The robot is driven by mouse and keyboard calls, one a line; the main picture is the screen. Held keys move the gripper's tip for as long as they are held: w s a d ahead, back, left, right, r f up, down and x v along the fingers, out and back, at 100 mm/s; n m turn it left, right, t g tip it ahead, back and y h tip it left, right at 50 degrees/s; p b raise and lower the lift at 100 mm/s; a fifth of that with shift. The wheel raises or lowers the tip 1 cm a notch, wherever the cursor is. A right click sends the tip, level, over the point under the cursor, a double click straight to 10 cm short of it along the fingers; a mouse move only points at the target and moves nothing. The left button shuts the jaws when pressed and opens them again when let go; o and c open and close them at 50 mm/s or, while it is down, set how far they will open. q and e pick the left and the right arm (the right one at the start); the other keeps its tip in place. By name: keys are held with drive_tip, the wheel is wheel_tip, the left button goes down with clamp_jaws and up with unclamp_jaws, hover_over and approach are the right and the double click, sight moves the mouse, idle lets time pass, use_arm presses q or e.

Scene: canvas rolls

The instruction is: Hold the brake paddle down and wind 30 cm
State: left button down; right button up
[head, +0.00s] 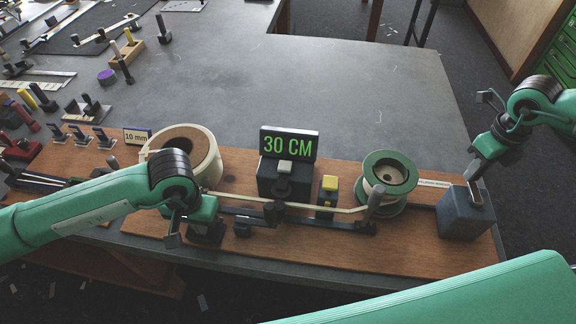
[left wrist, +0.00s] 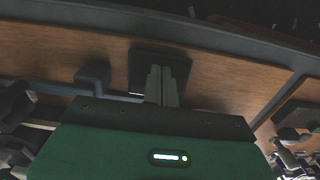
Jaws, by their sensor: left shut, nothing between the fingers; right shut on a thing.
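The dark brake paddle (head: 206,237) is near the front edge of the wooden board, partly hidden. My left gripper (head: 203,226) is shut and empty, pointing down over it. In the left wrist view, the shut fingers (left wrist: 162,84) overlap the dark square paddle (left wrist: 158,60); whether they press it is unclear. My right gripper (head: 476,188) is shut at the top of a grey block (head: 463,213); the gripped part is mostly hidden. A display (head: 289,144) reads 30 CM. A pale strip (head: 300,205) runs from the cream roll (head: 186,152) towards the green spool (head: 389,172).
A yellow-topped block (head: 328,186) and a small dark block (head: 243,229) stand on the board. A 10 mm sign (head: 137,137) and several small tools stand to the left. The grey tabletop (head: 310,75) behind the board is mostly clear.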

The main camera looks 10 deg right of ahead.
drive_tip(key=o, duration=0.9)
drive_tip(key=shift+a+f, duration=0.1)
drive_tip(key=shift+a, duration=0.1)
drive_tip(key=shift+d+r, duration=0.1)
drive_tip(key=shift+r, duration=0.25)
wheel_tip(320, 180, up, 11)
drive_tip(key=shift+s+r, duration=0.1)
drive_tip(key=shift+r, duration=0.1)
